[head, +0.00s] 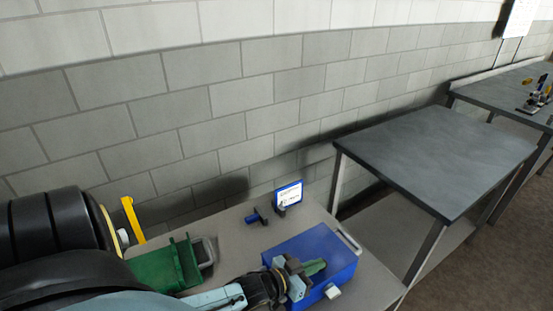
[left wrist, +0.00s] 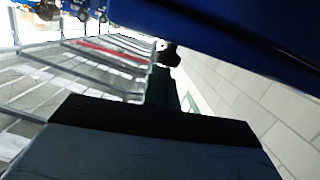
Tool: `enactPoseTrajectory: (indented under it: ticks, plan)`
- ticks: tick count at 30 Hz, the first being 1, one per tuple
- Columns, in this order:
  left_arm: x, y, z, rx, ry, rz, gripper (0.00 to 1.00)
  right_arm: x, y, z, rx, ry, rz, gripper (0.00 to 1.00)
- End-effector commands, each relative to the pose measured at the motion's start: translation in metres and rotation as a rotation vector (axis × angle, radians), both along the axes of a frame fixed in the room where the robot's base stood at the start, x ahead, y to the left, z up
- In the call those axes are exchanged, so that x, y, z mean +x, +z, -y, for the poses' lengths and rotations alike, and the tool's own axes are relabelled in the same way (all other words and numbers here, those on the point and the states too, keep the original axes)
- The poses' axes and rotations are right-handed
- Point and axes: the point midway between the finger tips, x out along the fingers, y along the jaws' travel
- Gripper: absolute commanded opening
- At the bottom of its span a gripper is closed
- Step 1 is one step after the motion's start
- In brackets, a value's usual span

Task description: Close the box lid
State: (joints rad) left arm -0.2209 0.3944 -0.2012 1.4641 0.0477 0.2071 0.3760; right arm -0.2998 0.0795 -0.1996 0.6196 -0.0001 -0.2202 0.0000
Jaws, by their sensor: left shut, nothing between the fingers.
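The blue box (head: 310,242) stands on the near grey table, with a grey handle (head: 349,240) at its far right corner and a pale latch on its front. Its blue top looks flat or nearly flat; I cannot tell whether the lid is fully down. My left gripper (head: 317,267) is over the top of the box, its green fingers shut and empty, pointing right. In the left wrist view the fingers (left wrist: 162,85) show narrowly, with a large blue surface (left wrist: 240,35) close to them. Whether they touch it is unclear. My right gripper is not in view.
A green bin (head: 165,264) stands left of the box. A small blue-framed sign (head: 289,194) and a blue tool (head: 256,217) are behind it. A bare dark table (head: 440,155) stands to the right. A block wall closes off the back.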

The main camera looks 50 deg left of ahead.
Motion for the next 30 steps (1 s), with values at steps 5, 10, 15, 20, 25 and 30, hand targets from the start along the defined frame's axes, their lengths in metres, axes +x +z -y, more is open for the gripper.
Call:
enactPoseTrajectory:
  ticks: [5, 10, 15, 20, 25, 30]
  plan:
    - [0.0, -0.001, 0.0, -0.001, 0.0, -0.002, 0.0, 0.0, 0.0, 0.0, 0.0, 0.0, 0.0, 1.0]
    - [0.0, 0.008, 0.0, 0.0, -0.001, -0.002, 0.0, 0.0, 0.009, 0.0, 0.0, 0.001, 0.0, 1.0]
    - [0.0, 0.029, 0.002, 0.0, -0.003, -0.001, 0.0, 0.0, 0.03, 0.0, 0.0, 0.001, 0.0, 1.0]
    - [-0.004, 0.046, 0.002, 0.001, -0.005, -0.003, 0.0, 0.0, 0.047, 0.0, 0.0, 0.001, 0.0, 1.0]
    - [-0.042, 0.047, -0.006, 0.001, -0.005, -0.004, 0.0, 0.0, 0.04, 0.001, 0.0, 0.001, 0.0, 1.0]
    - [-0.072, 0.053, -0.012, 0.0, -0.005, -0.003, 0.0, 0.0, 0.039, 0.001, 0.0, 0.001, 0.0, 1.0]
